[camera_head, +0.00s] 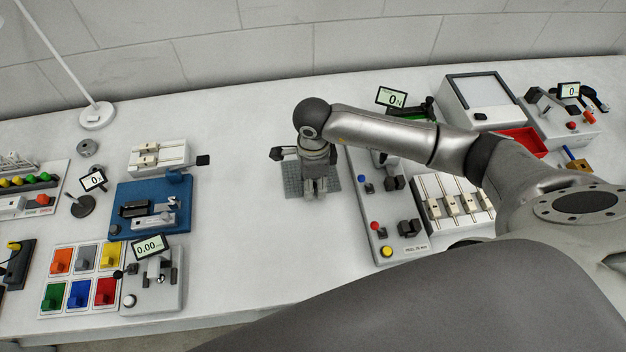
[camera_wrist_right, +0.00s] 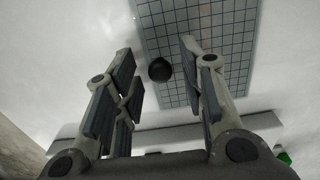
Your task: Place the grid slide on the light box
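The grid slide (camera_head: 292,186) is a grey gridded plate lying flat on the white table, partly hidden under my right gripper (camera_head: 314,192). In the right wrist view the grid slide (camera_wrist_right: 228,50) has a small round black knob (camera_wrist_right: 160,70). My right gripper (camera_wrist_right: 158,60) is open and points down at the slide, with the knob showing between its two fingers. I cannot tell whether the fingers touch it. A grey box with a bright white top panel (camera_head: 478,93), apparently the light box, stands at the back right. My left gripper is not in view.
A control panel (camera_head: 385,250) and a block with several sliders (camera_head: 455,205) stand right of the slide, under my right arm. A red tray (camera_head: 522,142) is beside the light box. A blue fixture (camera_head: 150,205) stands left. The table between is clear.

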